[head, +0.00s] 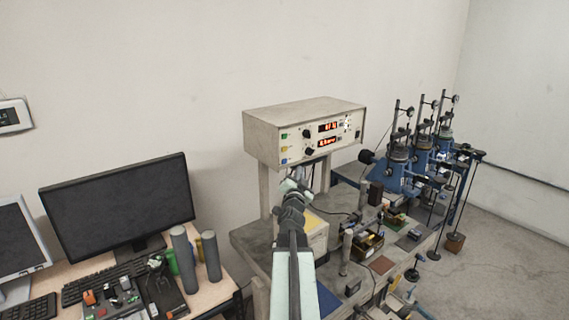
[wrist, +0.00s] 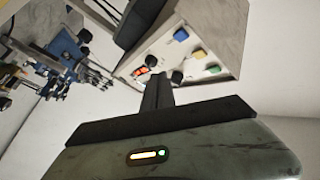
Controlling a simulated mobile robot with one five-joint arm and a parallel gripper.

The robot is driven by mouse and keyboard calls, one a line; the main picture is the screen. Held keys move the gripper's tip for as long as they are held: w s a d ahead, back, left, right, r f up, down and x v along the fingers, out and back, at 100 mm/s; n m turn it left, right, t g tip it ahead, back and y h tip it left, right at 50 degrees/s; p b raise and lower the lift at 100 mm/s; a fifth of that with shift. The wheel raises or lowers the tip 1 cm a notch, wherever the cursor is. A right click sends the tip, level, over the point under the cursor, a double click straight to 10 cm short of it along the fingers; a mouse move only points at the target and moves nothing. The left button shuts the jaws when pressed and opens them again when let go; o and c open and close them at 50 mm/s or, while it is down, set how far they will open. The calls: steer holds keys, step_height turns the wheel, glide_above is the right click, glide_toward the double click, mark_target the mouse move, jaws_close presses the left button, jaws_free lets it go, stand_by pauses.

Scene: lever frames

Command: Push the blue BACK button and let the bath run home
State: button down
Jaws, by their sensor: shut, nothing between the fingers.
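In the wrist view the panel is tilted, with the yellow button (wrist: 199,54) and green button (wrist: 213,69) in line beside the blue one. My gripper (head: 290,189) is in front of and below the box's left part in the head view. Its shut, empty fingers (wrist: 157,84) point toward the panel and appear apart from the blue button. The bath itself cannot be made out for sure.
Red displays (head: 327,127) and black knobs share the panel. Blue test stands (head: 398,170) with dial gauges stand at the right. A monitor (head: 118,205) and grey cylinders (head: 210,255) stand at the left. The wall above the box is clear.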

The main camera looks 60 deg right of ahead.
mark_target(289, 166)
steer(key=shift+w+d, duration=0.3)
steer(key=shift+w, duration=0.6)
steer(key=shift+w+d, duration=0.3)
steer(key=shift+w, duration=0.65)
steer(key=shift+w+d, duration=0.3)
steer(key=shift+w, duration=0.6)
steer(key=shift+w, duration=0.1)
steer(key=shift+w+d, duration=0.15)
steer(key=shift+w, duration=0.1)
